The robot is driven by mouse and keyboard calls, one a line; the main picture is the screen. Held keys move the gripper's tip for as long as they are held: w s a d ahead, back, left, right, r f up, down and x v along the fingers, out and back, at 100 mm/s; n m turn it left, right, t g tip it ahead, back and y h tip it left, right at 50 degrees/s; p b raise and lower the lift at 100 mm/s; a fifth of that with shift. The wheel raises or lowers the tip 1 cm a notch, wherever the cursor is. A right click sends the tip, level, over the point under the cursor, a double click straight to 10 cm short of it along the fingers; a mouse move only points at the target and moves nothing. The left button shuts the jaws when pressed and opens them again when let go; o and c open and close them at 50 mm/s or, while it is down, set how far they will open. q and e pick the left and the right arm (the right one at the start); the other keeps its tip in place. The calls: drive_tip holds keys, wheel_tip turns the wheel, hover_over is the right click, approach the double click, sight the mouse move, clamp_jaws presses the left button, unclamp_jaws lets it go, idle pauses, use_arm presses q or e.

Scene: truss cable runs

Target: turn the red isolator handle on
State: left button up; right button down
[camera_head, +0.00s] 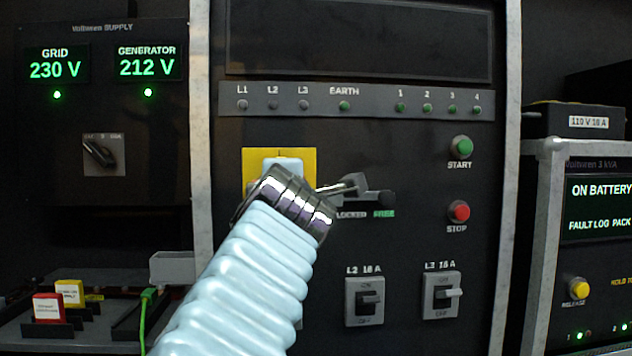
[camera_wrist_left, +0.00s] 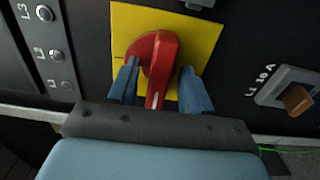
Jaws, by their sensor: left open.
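The red isolator handle (camera_wrist_left: 160,62) sits on a yellow plate (camera_wrist_left: 205,30) in the left wrist view. Its white-marked end points to the bottom of that view, toward my wrist. My left gripper (camera_wrist_left: 160,68) is open, with one blue finger on each side of the handle; the left finger is very close to it, and I cannot tell whether it touches. In the head view my left gripper (camera_head: 283,170) and arm hide the handle, and only parts of the yellow plate (camera_head: 306,157) show. My right gripper is in neither view.
A lock lever (camera_head: 352,187) projects just right of the plate, above LOCKED and FREE labels; FREE is green. Start (camera_head: 461,147) and stop (camera_head: 458,211) buttons stand farther right. Breakers (camera_head: 366,300) are below. A lamp strip (camera_head: 375,104) runs above.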

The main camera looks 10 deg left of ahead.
use_arm(q)
drive_tip(key=shift+w, duration=0.15)
drive_tip(key=shift+c, duration=0.5)
clamp_jaws()
drive_tip(key=shift+a+m+p, duration=0.15)
drive_tip(key=shift+m+p, duration=0.2)
drive_tip(key=shift+m, duration=4.1)
drive_tip(key=shift+a+m+p, duration=0.15)
drive_tip(key=shift+m+p, duration=0.15)
drive_tip(key=shift+m, duration=4.15)
drive_tip(key=shift+o, duration=0.5)
unclamp_jaws()
drive_tip(key=shift+f, duration=0.15)
